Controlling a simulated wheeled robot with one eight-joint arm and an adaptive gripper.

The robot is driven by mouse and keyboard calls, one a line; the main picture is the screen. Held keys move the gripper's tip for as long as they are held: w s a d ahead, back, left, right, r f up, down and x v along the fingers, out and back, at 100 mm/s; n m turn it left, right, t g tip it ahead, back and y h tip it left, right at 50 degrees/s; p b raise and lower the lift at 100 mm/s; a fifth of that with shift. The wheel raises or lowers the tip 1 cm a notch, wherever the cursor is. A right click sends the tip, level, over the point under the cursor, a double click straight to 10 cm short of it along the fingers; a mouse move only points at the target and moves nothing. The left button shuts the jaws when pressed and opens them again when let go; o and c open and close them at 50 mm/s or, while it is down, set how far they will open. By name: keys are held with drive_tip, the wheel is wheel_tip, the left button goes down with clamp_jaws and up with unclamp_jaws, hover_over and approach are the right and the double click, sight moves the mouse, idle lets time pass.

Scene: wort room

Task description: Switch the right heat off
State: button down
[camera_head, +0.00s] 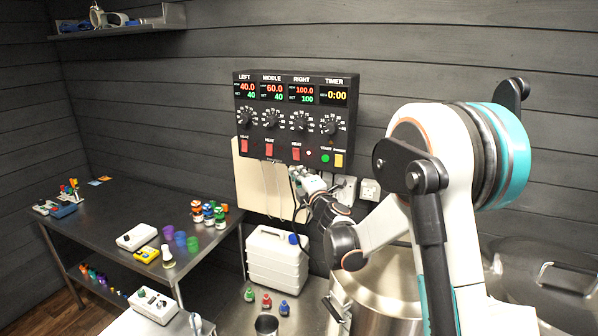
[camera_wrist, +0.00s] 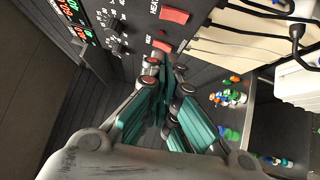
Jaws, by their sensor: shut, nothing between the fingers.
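The black control panel (camera_head: 292,110) hangs on the dark plank wall in the head view. Its right column reads 100.0 over 100. The right red heat switch (camera_head: 296,154) is in the lower row, with a small light (camera_head: 308,153) beside it. My gripper (camera_head: 298,173) is shut and empty, just below the panel near that switch. In the wrist view my teal-padded fingers (camera_wrist: 166,78) point toward the panel face. Two red heat switches show there, a nearer one (camera_wrist: 175,15) and a farther one (camera_wrist: 163,46). I cannot tell whether the fingertips touch the panel.
The left (camera_head: 245,145) and middle (camera_head: 269,149) heat switches sit beside the right one. A green start button (camera_head: 325,158) and yellow switch (camera_head: 338,160) are to its right. A pale board (camera_head: 258,185) with cables hangs below. A steel pot (camera_head: 385,290) stands under my arm.

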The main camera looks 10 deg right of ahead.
sight(295, 156)
drive_tip(key=w, duration=0.3)
drive_tip(key=w+p, duration=0.1)
drive_tip(key=w, duration=0.3)
drive_tip(key=w+d+r, duration=0.1)
drive_tip(key=w, duration=0.2)
drive_tip(key=shift+w, duration=0.4)
drive_tip(key=shift+d, duration=0.1)
drive_tip(key=shift+w+d+r, duration=0.15)
drive_tip(key=shift+w, duration=0.05)
drive_tip(key=shift+r, duration=0.1)
